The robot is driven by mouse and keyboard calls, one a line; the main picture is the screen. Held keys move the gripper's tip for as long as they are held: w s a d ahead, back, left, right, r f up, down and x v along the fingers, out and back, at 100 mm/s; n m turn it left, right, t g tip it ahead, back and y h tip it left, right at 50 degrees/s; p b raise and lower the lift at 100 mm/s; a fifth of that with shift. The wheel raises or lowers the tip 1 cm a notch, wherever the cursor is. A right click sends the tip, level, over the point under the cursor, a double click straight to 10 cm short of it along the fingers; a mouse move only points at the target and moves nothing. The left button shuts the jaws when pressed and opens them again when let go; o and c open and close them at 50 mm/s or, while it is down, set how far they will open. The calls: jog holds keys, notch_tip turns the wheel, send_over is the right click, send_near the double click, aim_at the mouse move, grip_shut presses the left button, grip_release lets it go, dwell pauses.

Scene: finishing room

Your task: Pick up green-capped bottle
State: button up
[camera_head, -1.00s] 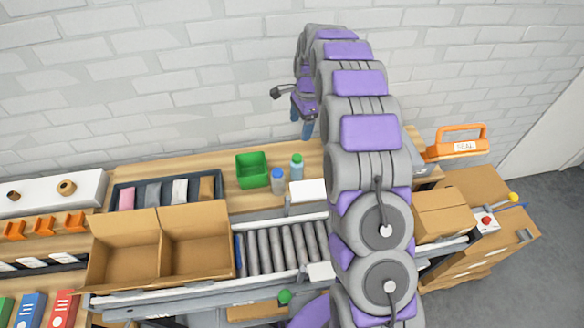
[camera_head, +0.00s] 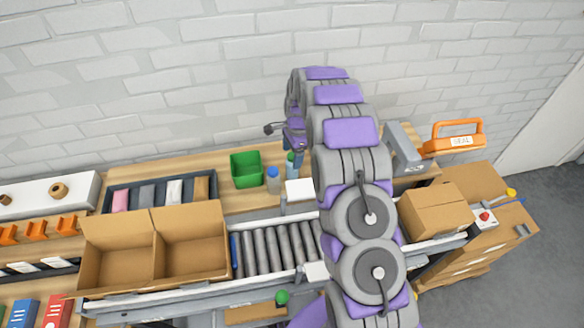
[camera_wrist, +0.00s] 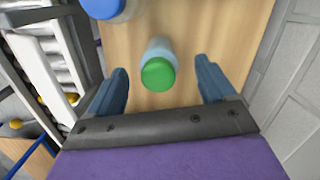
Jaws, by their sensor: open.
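The green-capped bottle (camera_wrist: 159,66) stands on the wooden bench in the wrist view, with its cap toward the camera. My gripper (camera_wrist: 165,82) is open, its two blue fingers on either side of the green cap with visible space at each side. I cannot tell how far the fingertips reach down the bottle. In the head view the green-capped bottle (camera_head: 291,163) is partly covered by my gripper (camera_head: 296,158). A blue-capped bottle (camera_head: 273,180) stands just left of it; it also shows at the top of the wrist view (camera_wrist: 104,7).
A green bin (camera_head: 246,169) stands left of the bottles. A white block (camera_head: 299,190) lies close in front. A roller conveyor (camera_head: 275,250) with an open carton (camera_head: 150,250) runs along the front. The brick wall is close behind the bench.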

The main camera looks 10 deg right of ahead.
notch_tip(320, 180, down, 4)
jog(key=shift+s+a+r, duration=0.1)
jog(key=shift+a+r, duration=0.05)
jog(key=shift+r, duration=0.1)
jog(key=shift+c, duration=0.4)
jog(key=c, duration=1.2)
